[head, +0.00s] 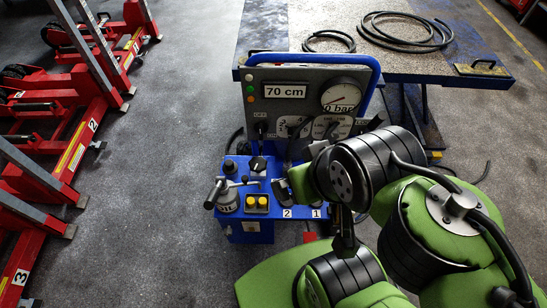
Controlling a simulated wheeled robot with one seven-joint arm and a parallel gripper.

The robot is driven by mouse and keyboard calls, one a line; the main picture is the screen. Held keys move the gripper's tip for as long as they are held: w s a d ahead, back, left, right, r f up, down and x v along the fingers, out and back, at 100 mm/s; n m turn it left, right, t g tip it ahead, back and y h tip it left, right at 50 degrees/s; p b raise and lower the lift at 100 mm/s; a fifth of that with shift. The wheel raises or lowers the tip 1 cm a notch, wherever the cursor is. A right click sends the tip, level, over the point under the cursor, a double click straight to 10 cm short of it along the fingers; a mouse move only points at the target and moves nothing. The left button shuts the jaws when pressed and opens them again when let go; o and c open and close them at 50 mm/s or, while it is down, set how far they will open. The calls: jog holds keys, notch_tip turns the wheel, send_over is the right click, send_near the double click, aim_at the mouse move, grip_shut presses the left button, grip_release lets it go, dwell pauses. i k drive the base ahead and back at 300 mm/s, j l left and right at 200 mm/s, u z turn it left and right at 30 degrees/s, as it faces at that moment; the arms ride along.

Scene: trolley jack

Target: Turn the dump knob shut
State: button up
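The blue control console (250,232) stands in the middle of the head view. Two black knobs show on its top, one at the back left (230,166) and a larger one with a pale mark (258,164). I cannot tell for certain which is the dump knob, or its setting. My gripper (291,186) is at the right part of the console top, close to the controls above labels 2 and 1. My wrist covers much of this area. The fingers are small and dark, so their opening and any contact are unclear.
A grey upright panel (270,108) reads 70 cm, and its round gauge (342,97) reads 0 bar. A lever (215,193) and yellow buttons (256,202) sit at the console's front left. Red jacks (75,155) stand left. A table (480,69) with hoses stands behind.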

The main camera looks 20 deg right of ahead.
aim_at(258, 164)
jog(key=i+j, duration=0.1)
jog(key=j, duration=0.35)
jog(key=i+j, duration=0.15)
jog(key=j, duration=0.3)
jog(key=i+j+z, duration=0.1)
jog(key=j, duration=0.35)
jog(key=i+j, duration=0.1)
jog(key=j, duration=0.35)
